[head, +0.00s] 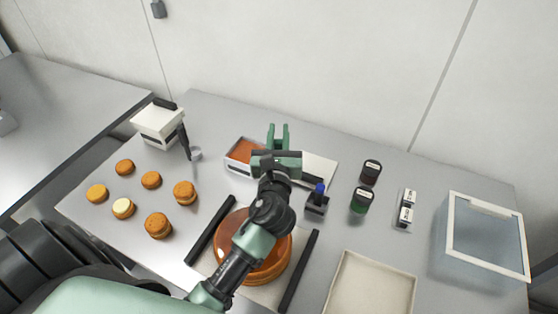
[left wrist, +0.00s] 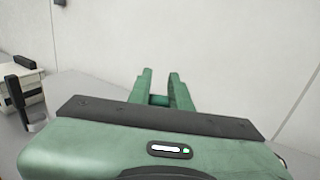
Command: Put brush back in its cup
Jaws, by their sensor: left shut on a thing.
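My left gripper (head: 279,135) is over the work table, near the white-rimmed tray with orange filling. It also shows in the left wrist view (left wrist: 160,85), its two green fingers a little apart. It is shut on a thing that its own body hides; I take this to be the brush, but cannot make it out. A small dark holder (head: 316,205) with a blue-topped item (head: 319,189) stands right of the gripper. I cannot tell whether this holder is the brush's cup. My right gripper does not show.
Several small filled rounds (head: 157,225) lie at left. Two dark jars (head: 361,200), a beige tray (head: 372,288) and a clear bin (head: 485,205) stand at right. A white device (head: 158,122) is back left.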

